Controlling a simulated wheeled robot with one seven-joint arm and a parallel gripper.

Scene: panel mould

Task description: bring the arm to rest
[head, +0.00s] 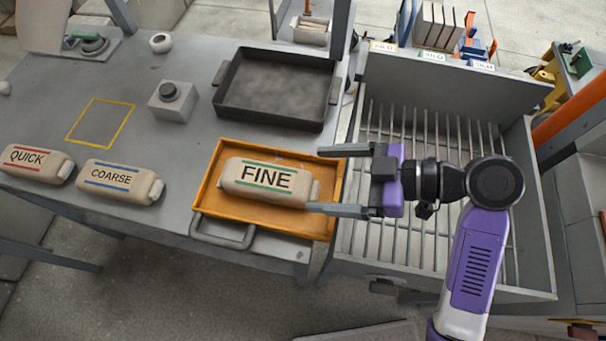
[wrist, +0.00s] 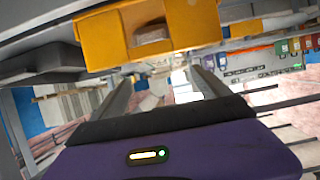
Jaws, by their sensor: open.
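My gripper (head: 325,180) is open, its two grey fingers spread and pointing left. In the head view its fingertips appear over the right side of an orange tray (head: 207,187). A beige bag labelled FINE (head: 265,181) with a green stripe lies in the tray, left of the fingers. Nothing shows between the fingers. In the wrist view the fingers (wrist: 165,85) reach forward, and the orange tray (wrist: 105,42) shows above them. My arm extends over the slatted grate at the right.
A dark empty pan (head: 275,85) sits behind the tray. Bags labelled COARSE (head: 120,181) and QUICK (head: 36,164) lie at the left. A grey button box (head: 172,100) stands near a yellow outlined square (head: 101,121). The metal-walled grate (head: 362,235) lies beneath my arm.

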